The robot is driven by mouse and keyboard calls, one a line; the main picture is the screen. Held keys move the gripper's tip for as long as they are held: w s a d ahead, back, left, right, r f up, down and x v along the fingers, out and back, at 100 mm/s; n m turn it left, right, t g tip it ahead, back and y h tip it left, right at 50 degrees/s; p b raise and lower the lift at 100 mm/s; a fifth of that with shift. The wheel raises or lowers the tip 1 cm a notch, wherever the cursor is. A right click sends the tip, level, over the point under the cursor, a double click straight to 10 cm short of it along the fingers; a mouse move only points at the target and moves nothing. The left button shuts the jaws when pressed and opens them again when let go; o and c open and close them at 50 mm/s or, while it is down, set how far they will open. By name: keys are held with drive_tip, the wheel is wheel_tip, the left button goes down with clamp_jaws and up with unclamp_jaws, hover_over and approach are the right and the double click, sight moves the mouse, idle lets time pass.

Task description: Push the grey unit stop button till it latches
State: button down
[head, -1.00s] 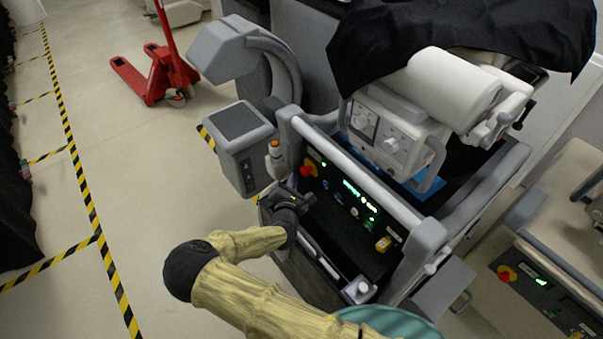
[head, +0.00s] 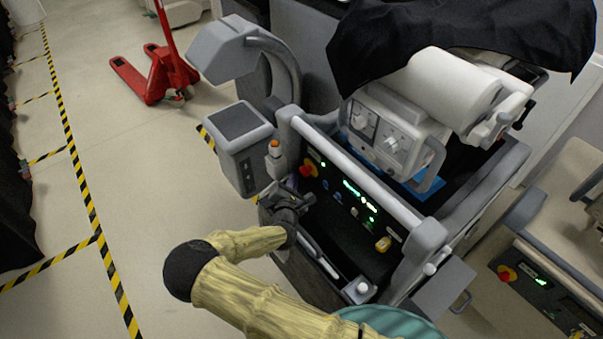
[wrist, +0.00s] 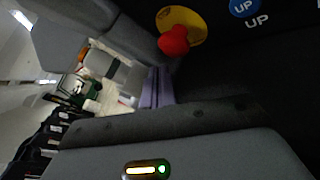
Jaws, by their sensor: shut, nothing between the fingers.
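The stop button is a red mushroom head on a yellow ring, at the upper left end of the grey unit's dark control panel (head: 345,207). The red button (head: 308,168) shows in the head view and, close up, at the top of the wrist view (wrist: 174,41). My gripper (head: 304,197) is just below and left of it in the head view. In the wrist view its shut, empty fingers (wrist: 157,87) are below the red head, with a visible gap in the picture. Whether the button is latched cannot be told.
Open floor lies left.

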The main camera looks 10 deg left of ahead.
drive_tip(key=shift+w, duration=0.1)
idle(0.3)
drive_tip(key=shift+w+d, duration=0.25)
drive_tip(key=shift+w+d, duration=0.35)
idle(1.0)
drive_tip(key=shift+b, duration=0.3)
drive_tip(key=shift+s+a+b, duration=0.35)
drive_tip(key=shift+s+a, duration=0.2)
drive_tip(key=shift+s, duration=0.15)
drive_tip(key=shift+a, duration=0.1)
drive_tip(key=s+a+b, duration=0.1)
drive_tip(key=s, duration=0.1)
drive_tip(key=s+a+b, duration=0.1)
drive_tip(key=a, duration=0.1)
drive_tip(key=shift+s, duration=0.4)
idle(0.6)
